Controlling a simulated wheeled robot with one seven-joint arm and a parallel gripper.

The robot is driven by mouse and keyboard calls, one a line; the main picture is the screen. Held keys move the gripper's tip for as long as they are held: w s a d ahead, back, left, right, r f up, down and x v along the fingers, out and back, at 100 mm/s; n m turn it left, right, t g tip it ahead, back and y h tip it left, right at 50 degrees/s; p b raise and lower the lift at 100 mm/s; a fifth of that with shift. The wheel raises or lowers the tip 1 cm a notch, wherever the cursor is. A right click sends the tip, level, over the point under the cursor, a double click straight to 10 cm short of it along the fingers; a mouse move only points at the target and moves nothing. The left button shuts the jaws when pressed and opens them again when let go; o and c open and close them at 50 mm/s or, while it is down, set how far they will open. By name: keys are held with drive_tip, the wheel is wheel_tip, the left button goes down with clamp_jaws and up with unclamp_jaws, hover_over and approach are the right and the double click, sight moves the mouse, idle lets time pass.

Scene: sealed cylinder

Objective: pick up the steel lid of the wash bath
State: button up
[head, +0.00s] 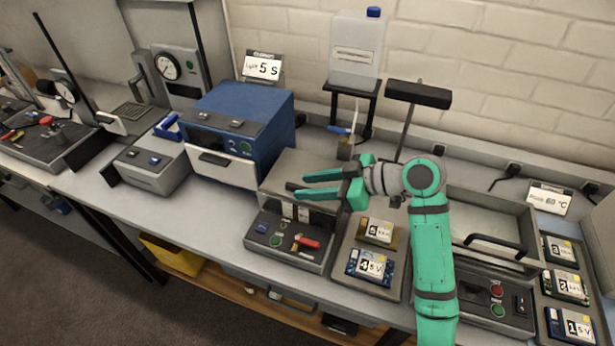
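The wash bath (497,292) stands at the right of the bench, with a red and a green button on its dark front panel. What looks like its steel lid (482,212) is a grey metal piece on top with a dark bar handle (495,245). Whether it sits fully flat is hard to tell. My gripper (297,183) is well to the left of the lid, above a steel-topped unit, with its teal fingers pointing left. The fingers are apart with nothing visible between them. My arm rises between the gripper and the bath and covers the bath's left edge.
A temperature sign (548,199) stands behind the bath. Several labelled modules (566,284) lie to its right. A tray (350,285) with two modules is left of my arm. A plastic canister (356,48), a black-topped stand (418,94) and a blue box (240,125) stand further back.

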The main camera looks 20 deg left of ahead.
drive_tip(key=shift+a+f, duration=0.35)
drive_tip(key=shift+a, duration=0.3)
drive_tip(key=shift+c, duration=0.4)
clamp_jaws()
